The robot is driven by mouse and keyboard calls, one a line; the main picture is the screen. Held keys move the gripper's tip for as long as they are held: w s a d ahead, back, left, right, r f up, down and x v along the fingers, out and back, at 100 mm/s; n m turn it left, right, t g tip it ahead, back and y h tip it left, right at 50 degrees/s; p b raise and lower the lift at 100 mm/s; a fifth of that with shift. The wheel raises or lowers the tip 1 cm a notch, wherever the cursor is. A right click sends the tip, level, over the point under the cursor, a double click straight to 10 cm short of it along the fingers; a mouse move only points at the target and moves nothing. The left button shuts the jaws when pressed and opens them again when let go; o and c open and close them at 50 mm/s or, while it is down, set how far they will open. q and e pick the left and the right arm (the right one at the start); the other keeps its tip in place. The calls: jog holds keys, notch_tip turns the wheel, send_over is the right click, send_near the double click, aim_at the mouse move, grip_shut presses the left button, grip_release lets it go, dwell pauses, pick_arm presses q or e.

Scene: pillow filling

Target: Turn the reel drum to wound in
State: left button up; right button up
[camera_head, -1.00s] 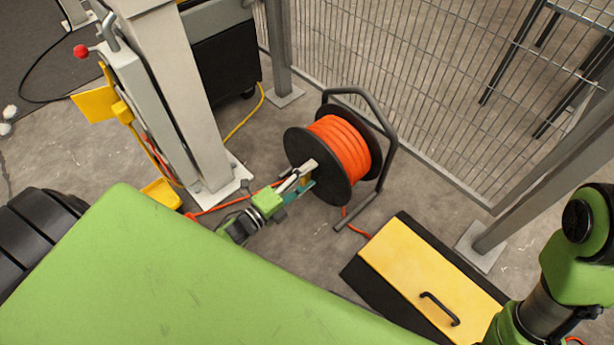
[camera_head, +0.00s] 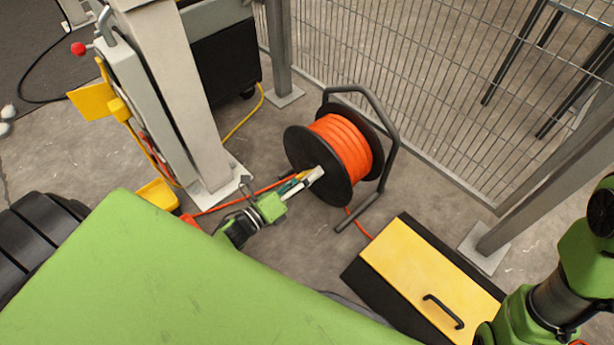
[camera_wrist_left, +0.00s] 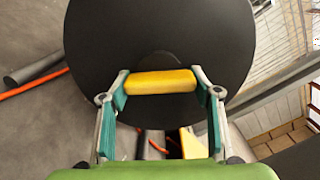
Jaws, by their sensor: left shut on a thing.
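The reel drum (camera_head: 301,147) has black round flanges and is wound with orange hose or cable (camera_head: 345,145). It stands on the floor in a grey tube frame (camera_head: 388,125). My left gripper (camera_head: 303,179) is at the drum's near flange, shut on a yellow handle. In the left wrist view the yellow handle (camera_wrist_left: 160,83) lies crosswise between the two teal-padded fingers, in front of the black flange (camera_wrist_left: 160,30). The handle sits near the flange's lower part in that view. My right arm shows at the right edge of the head view; its gripper is out of view.
A yellow-lidded box (camera_head: 420,270) with a black handle stands right of the reel. A mesh fence (camera_head: 420,70) runs behind it. A grey post (camera_head: 170,90) with yellow parts stands to the left. An orange line (camera_head: 235,200) lies on the floor left of the reel.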

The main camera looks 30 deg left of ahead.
dwell(0.3)
pick_arm(q)
jog(key=o, duration=1.6)
jog(key=v, duration=1.2)
